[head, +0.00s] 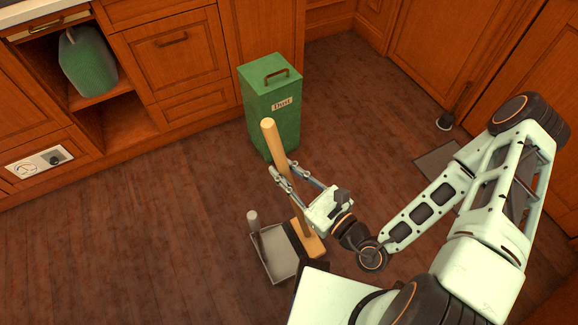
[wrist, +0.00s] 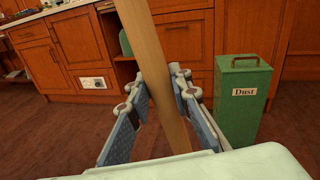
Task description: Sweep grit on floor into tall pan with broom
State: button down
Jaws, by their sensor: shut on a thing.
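My gripper (head: 284,169) is shut on the wooden handle of the broom (head: 270,135). The handle stands nearly upright, leaning slightly, and passes between the fingers in the wrist view (wrist: 158,60). The broom's light wooden head (head: 308,241) is low, at or near the floor, just right of the pan. The grey pan (head: 284,262) lies on the floor with a short, pale-topped upright handle (head: 252,217) at its left. No grit can be made out clearly on the dark floor; my arm hides some of it.
A green bin labelled "Dust" (head: 262,112) stands behind the broom, against wooden cabinets (head: 170,55); it also shows in the wrist view (wrist: 243,108). A green container (head: 87,62) sits in an open shelf. A grey floor mat (head: 437,160) lies at right. The left floor is clear.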

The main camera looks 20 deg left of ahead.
aim_at(279, 163)
jog(key=shift+s+a+r+p, duration=0.1)
jog(key=shift+s+a+p, duration=0.4)
jog(key=shift+s+a, duration=1)
jog(key=shift+r, duration=0.1)
jog(key=r+p, duration=0.2)
jog(key=w+d+r+p, duration=0.1)
jog(key=r+p, duration=0.1)
jog(key=p, duration=0.1)
jog(key=r+p, duration=0.2)
jog(key=shift+w+d, duration=0.25)
jog(key=shift+f, duration=0.1)
dwell(0.8)
